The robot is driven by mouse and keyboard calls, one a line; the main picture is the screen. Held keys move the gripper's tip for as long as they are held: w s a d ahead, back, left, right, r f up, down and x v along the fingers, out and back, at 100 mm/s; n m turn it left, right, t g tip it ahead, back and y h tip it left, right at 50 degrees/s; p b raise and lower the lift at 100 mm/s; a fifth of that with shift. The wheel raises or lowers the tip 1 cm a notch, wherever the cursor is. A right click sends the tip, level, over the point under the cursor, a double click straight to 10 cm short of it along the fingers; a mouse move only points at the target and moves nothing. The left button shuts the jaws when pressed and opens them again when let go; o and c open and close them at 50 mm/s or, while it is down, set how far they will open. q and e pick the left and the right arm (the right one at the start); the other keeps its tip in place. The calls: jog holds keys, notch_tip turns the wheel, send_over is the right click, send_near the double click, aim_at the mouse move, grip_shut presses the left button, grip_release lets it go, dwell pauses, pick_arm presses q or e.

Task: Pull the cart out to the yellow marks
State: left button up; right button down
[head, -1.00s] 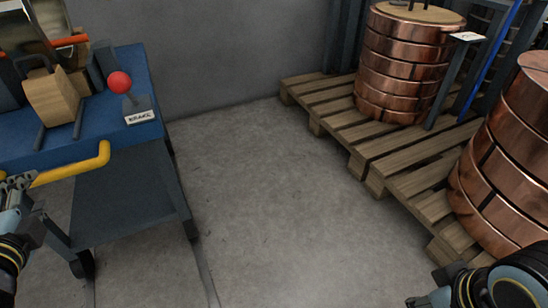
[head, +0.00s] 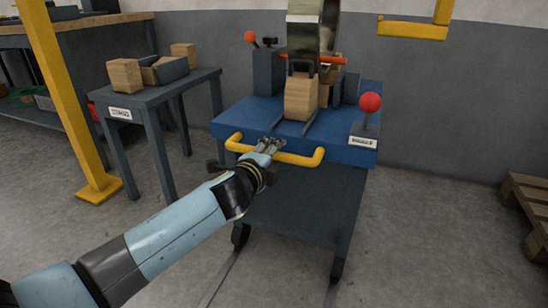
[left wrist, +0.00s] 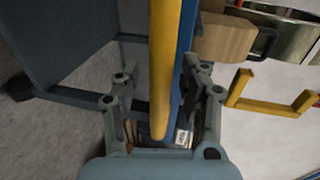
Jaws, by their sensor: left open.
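The cart (head: 302,205) has a blue top and dark grey lower body, and stands near the back wall. Its yellow handle (head: 298,158) runs across the front of the blue top. My left gripper (head: 270,147) is at the middle of this handle. In the left wrist view the yellow handle (left wrist: 163,65) lies between the open fingers of my left gripper (left wrist: 157,77). I cannot tell whether they touch it. A red-knobbed lever (head: 370,104) with a label stands at the cart's right front corner. Yellow floor marks are not visible. My right gripper is out of view.
A wooden block (head: 301,97) and a large metal coil (head: 305,30) are at the cart top. A side table (head: 158,92) with blocks stands left, beside a yellow post (head: 62,90). A pallet (head: 527,205) is at right. Floor right of the cart is clear.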

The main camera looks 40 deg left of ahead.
pick_arm(q)
jog(key=shift+w, duration=0.2)
jog(key=shift+c, duration=0.3)
grip_shut()
dwell(0.5)
